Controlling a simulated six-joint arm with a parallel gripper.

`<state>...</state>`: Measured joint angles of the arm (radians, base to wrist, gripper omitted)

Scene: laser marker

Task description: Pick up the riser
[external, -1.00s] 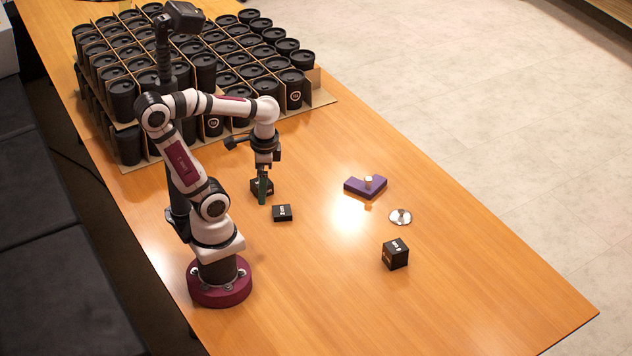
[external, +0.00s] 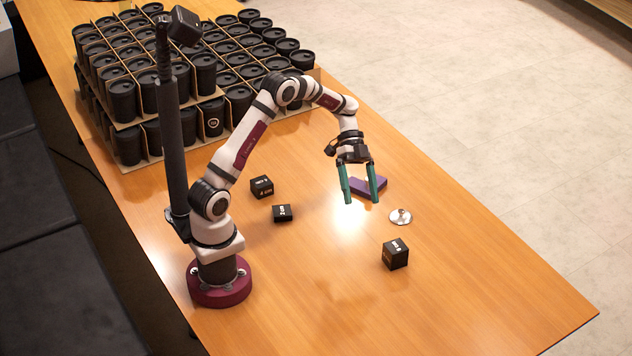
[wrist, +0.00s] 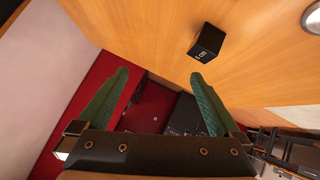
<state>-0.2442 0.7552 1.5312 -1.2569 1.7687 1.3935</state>
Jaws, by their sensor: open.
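The black blocks with white lettering look like risers. One tall block (external: 395,254) stands on the table at front right; it also shows in the wrist view (wrist: 207,42), beyond my fingertips. A flat block (external: 282,213) lies left of centre, with another block (external: 262,187) just behind it. Which one is meant, I cannot tell. My gripper (external: 361,200) is open and empty, its green fingers apart above the table, behind and left of the tall block. It also shows in the wrist view (wrist: 160,95); nothing is between its fingers.
A purple L-shaped piece (external: 370,187) lies partly behind my fingers. A shiny metal disc (external: 400,217) lies between it and the tall block. Cardboard trays of black lidded cups (external: 215,75) fill the table's back. The front of the wooden table (external: 460,290) is clear.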

